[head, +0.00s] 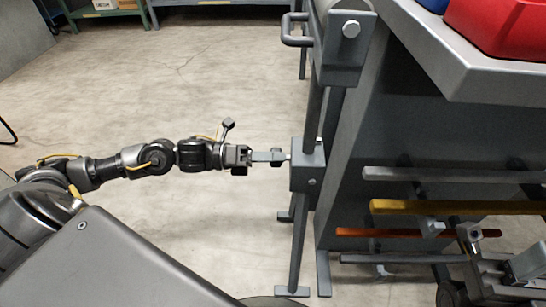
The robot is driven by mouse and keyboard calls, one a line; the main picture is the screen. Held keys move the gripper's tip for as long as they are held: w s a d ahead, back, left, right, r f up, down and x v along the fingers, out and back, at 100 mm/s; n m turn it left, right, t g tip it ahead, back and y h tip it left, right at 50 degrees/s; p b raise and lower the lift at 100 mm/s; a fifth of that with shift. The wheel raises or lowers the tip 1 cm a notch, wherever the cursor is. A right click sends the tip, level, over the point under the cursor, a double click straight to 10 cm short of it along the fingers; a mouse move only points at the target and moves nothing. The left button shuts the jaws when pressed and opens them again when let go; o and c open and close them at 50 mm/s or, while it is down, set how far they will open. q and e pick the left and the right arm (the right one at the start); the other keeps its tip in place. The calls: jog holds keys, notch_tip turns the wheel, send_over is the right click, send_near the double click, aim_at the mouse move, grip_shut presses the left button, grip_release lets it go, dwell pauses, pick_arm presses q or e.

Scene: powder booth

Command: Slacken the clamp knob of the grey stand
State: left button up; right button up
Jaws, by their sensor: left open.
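The grey stand (298,235) is upright right of the middle, with splayed feet on the floor. Its clamp block (308,168) sits partway up the post. The clamp knob (287,156) shows only as a small part on the block's left side. My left gripper (269,157) reaches in level from the left, its fingertips close to the knob. It is open. The fingers are seen nearly edge-on and partly hide the knob, so I cannot tell whether they touch it. Parts that may be my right gripper (490,265) show at the lower right, with the jaws unclear.
A cylinder (343,8) lies across the stand's top, beside a bracket with a loop handle (292,30). Right of the stand are a grey panel (385,120), a shelf with a red bin (500,28) and several horizontal bars (455,207). The floor to the left is clear.

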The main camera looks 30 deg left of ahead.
pick_arm(q)
jog(key=c, duration=1)
jog(key=shift+o, duration=0.2)
